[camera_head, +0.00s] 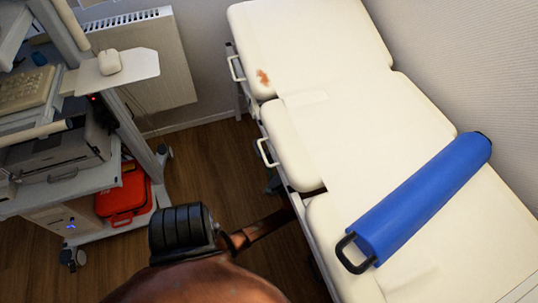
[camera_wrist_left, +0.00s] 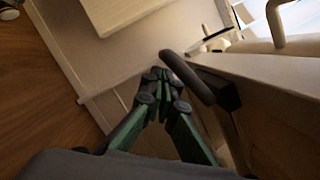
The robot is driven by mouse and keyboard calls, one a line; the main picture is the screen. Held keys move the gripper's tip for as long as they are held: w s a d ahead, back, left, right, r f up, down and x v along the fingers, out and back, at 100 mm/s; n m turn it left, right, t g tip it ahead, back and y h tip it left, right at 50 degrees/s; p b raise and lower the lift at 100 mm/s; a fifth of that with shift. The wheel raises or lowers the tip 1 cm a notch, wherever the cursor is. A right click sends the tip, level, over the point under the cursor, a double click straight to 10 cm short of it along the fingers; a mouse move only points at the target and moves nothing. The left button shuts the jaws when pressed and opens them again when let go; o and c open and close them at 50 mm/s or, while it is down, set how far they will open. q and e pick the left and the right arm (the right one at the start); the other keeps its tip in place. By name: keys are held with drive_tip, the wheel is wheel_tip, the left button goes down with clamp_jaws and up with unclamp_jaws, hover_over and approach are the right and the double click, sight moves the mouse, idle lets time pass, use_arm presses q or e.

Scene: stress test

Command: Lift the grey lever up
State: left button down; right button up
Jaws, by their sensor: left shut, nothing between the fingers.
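In the left wrist view, my left gripper (camera_wrist_left: 160,73) has its dark green fingers drawn together at the tips, with nothing between them. A dark grey rounded lever (camera_wrist_left: 187,78) slants down to the right, just right of the fingertips. Its lower end meets a dark block on the side of a pale structure. I cannot tell whether the fingers touch it. In the head view I cannot make out the lever or the left gripper. My right gripper is in neither view.
A cream padded couch (camera_head: 340,125) with white side handles (camera_head: 266,153) fills the right. A blue roll (camera_head: 420,195) lies on it. A grey equipment cart (camera_head: 62,188) and red case (camera_head: 124,197) stand left. Wooden floor (camera_head: 205,150) lies between.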

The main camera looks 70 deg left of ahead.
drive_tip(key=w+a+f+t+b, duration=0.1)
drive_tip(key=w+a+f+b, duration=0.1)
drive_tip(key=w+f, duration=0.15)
use_arm(q)
drive_tip(key=w+d+f+p, duration=0.2)
drive_tip(key=w+d+f, duration=0.1)
drive_tip(key=d, duration=0.6)
drive_tip(key=shift+w+d+f, duration=0.3)
drive_tip(key=shift+w+d, duration=0.1)
drive_tip(key=shift+w, duration=0.3)
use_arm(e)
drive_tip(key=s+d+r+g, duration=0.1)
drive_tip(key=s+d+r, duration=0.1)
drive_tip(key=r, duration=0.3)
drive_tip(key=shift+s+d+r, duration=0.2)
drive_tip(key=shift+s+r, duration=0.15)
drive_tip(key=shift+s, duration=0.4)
